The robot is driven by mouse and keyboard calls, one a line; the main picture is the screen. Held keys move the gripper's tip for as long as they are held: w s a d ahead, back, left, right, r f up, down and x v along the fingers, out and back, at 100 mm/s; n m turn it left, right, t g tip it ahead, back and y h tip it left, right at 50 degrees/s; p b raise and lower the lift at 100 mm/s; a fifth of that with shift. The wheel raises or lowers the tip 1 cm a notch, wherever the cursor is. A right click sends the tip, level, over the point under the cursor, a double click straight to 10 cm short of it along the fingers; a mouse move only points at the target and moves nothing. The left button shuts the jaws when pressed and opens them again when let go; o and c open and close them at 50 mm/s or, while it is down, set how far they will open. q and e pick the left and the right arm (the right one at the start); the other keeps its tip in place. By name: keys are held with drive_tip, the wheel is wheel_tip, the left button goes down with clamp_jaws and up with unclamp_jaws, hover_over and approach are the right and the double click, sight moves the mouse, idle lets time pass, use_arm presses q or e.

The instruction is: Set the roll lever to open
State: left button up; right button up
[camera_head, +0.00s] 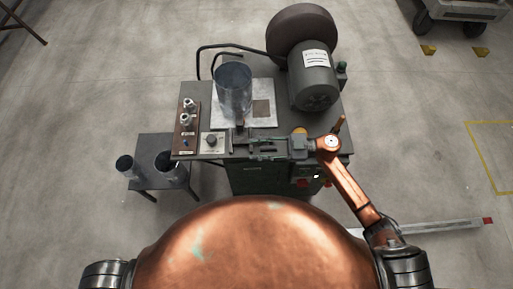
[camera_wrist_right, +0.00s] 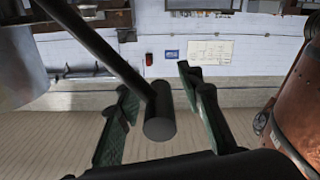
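The roll lever (camera_wrist_right: 118,68) is a black rod with a cylindrical grip at its end, crossing the right wrist view from the upper left. My right gripper (camera_head: 252,148) points left over the front edge of the machine table in the head view. Its green-lined fingers are open on either side of the lever's grip (camera_wrist_right: 160,126), with a visible gap on both sides. In the head view the lever is too small and dark to make out clearly. A grey sheet-metal cylinder (camera_head: 234,88) stands upright behind the gripper. My left gripper is not in view.
A motor (camera_head: 313,78) with a large dark drum stands at the table's back right. A brown panel with knobs (camera_head: 186,130) and a small grey box (camera_head: 212,142) lie left of the gripper. A low side table (camera_head: 148,152) holds two metal cylinders.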

drive_tip(key=shift+a, duration=0.15)
drive_tip(key=shift+c, duration=0.3)
clamp_jaws()
idle(0.5)
